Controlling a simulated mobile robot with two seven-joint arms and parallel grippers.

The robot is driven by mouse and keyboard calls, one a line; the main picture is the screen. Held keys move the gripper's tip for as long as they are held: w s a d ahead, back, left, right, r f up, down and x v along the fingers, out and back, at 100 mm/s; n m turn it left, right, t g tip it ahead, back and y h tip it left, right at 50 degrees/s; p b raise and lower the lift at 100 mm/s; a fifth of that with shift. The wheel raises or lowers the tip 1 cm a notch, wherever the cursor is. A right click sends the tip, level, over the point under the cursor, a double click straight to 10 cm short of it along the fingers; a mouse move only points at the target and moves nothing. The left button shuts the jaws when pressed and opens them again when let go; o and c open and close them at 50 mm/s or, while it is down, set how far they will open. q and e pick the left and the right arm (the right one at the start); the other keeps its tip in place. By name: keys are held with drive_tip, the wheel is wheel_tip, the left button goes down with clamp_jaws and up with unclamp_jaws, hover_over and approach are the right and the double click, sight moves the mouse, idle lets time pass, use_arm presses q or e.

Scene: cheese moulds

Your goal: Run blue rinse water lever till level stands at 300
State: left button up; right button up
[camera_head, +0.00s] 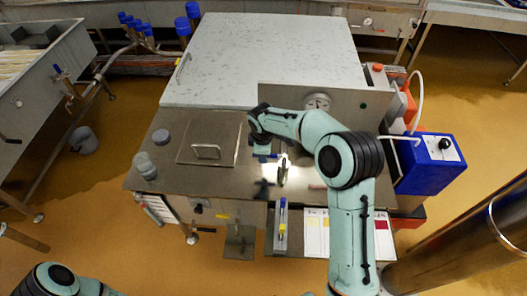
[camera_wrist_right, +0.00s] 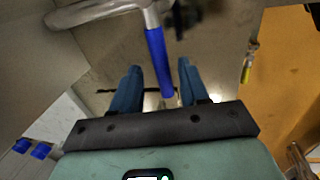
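The blue lever (camera_wrist_right: 156,52) hangs from a bent metal pipe (camera_wrist_right: 95,12) in the right wrist view. Its lower end lies between the two fingers of my right gripper (camera_wrist_right: 160,66), with a gap visible on both sides. The gripper looks open; I cannot tell any contact. In the head view my right gripper (camera_head: 268,152) is over the steel worktop, partly hidden by my right arm. No 300 mark is legible. My left gripper is out of view.
The steel worktop (camera_head: 225,182) holds a lid with a handle (camera_head: 207,152) and small containers (camera_head: 145,165) at left. A blue box with a knob (camera_head: 430,163) stands at right. A large pale cover (camera_head: 262,58) lies behind. A steel column (camera_head: 470,240) is at front right.

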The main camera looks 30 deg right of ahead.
wheel_tip(320, 180, up, 13)
drive_tip(key=s+a, duration=0.1)
drive_tip(key=s, duration=0.1)
drive_tip(key=shift+a+p, duration=0.25)
drive_tip(key=shift+p, duration=0.1)
drive_tip(key=shift+s, duration=0.1)
idle(1.9)
